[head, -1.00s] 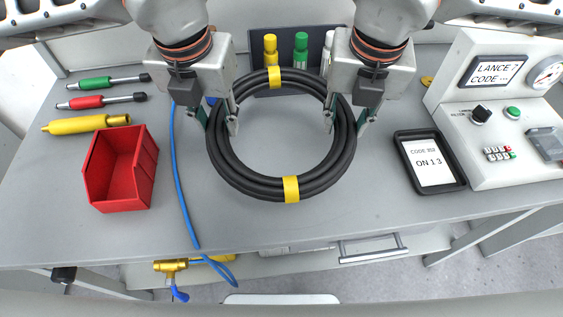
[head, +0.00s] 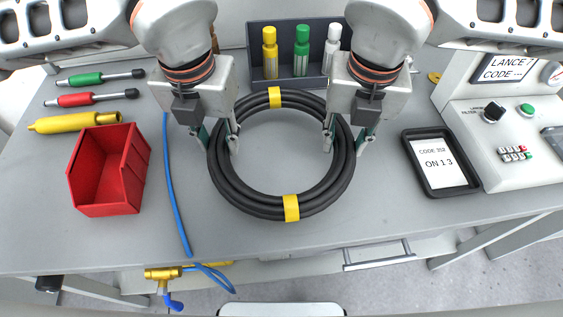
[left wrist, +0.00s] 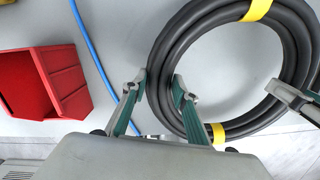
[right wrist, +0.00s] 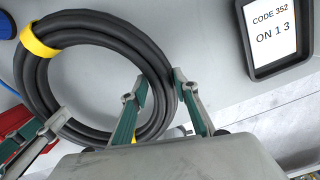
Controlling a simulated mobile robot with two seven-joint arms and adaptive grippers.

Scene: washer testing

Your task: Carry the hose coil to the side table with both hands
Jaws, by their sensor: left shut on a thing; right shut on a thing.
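The black hose coil (head: 250,203), bound with yellow bands, lies flat and level over the grey workbench (head: 400,225) in the head view. My left gripper (head: 217,147) is shut on the coil's left side, with one finger inside the ring and one outside. My right gripper (head: 346,148) is shut on the coil's right side in the same way. Both grips also show in the left wrist view (left wrist: 159,88) and the right wrist view (right wrist: 160,88). I cannot tell whether the coil touches the bench. I cannot make out a side table.
A red bin (head: 108,175), a blue hose (head: 175,200) and several lances (head: 75,122) are at left. A dark rack (head: 287,80) with yellow, green and white bottles stands behind the coil. A tablet (head: 440,163) and a control panel (head: 505,130) are at right. Bench in front is clear.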

